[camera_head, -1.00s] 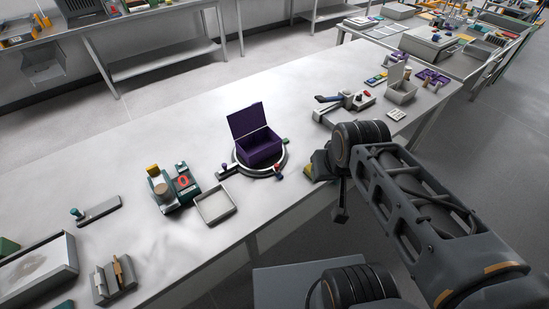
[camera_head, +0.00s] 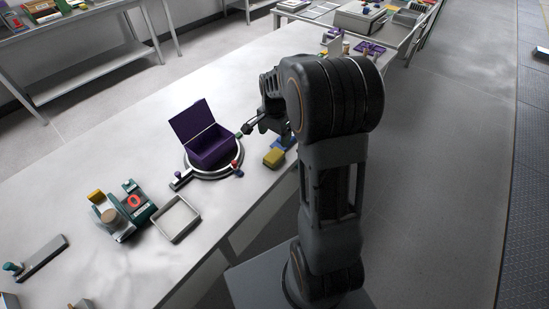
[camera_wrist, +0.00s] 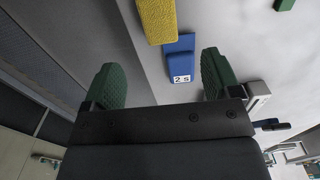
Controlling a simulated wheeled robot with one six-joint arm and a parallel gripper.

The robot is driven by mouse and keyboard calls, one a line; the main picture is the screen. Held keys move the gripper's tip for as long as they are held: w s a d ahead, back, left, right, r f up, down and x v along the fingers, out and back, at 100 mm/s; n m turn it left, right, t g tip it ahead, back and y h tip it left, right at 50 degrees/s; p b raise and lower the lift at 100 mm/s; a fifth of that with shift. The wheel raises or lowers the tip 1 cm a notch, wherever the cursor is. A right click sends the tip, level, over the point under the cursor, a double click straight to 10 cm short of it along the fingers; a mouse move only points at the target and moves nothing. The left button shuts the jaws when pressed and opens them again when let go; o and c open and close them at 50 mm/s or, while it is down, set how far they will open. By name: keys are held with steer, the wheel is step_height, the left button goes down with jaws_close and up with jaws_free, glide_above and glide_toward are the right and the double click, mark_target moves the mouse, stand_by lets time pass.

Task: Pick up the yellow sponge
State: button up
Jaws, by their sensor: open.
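The yellow sponge (camera_head: 274,157) lies on the grey bench near its front edge, right of the round stand. It also shows at the top of the wrist view (camera_wrist: 160,18), cut off by the picture edge. A blue block (camera_wrist: 180,62) with a "2 S" label sits against it. My gripper (camera_wrist: 162,78) is open and empty, its two green fingertips wide apart. The sponge lies beyond the fingertips, not between them. In the head view my gripper is partly hidden by my arm, just behind the sponge.
A purple open-lidded box (camera_head: 212,149) stands on the round stand with coloured knobs, close left of my gripper. A shallow grey tray (camera_head: 177,219) and a teal device (camera_head: 125,215) with a yellow block on top are further left. The bench between them and its back edge is mostly clear.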

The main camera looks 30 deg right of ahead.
mark_target(274, 154)
step_height(274, 154, down, 6)
steer(key=shift+r, duration=0.2)
steer(key=shift+s+a+f+p, duration=0.1)
steer(key=shift+f+p, duration=0.7)
steer(key=shift+f, duration=1.95)
steer(key=c, duration=1)
steer(key=shift+r, duration=0.15)
